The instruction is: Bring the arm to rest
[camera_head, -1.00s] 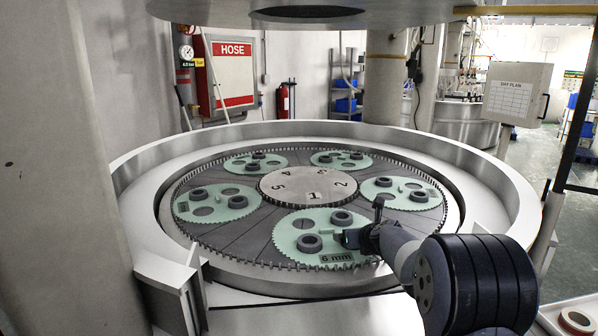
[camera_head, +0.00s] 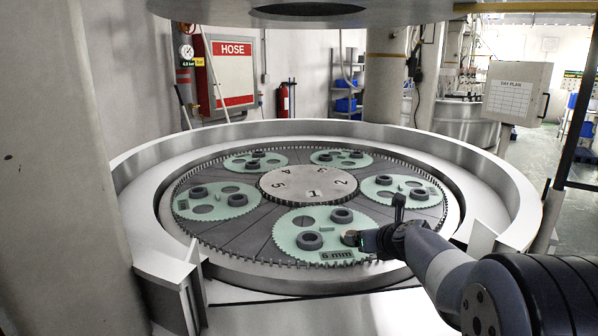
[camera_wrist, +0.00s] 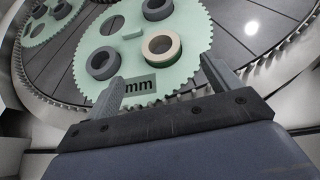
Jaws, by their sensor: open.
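My gripper (camera_head: 362,240) is open and empty at the front right edge of the near pale green toothed carrier (camera_head: 285,238), marked "6 mm". In the wrist view its two fingers (camera_wrist: 163,82) stand apart, with nothing between their tips. Just beyond them a ring with a tan top face (camera_wrist: 161,48) lies on the carrier; in the head view this ring (camera_head: 349,238) is partly hidden by the gripper. Two dark grey rings (camera_wrist: 104,62) (camera_wrist: 158,9) lie beside it. My arm reaches in from the lower right.
The round lapping plate (camera_head: 262,232) holds several green carriers around a numbered hub (camera_head: 308,184). A raised metal rim (camera_head: 480,180) surrounds it. A large round plate (camera_head: 310,10) hangs overhead. A thick pillar stands at left. A "DAY PLAN" board (camera_head: 516,92) stands at right.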

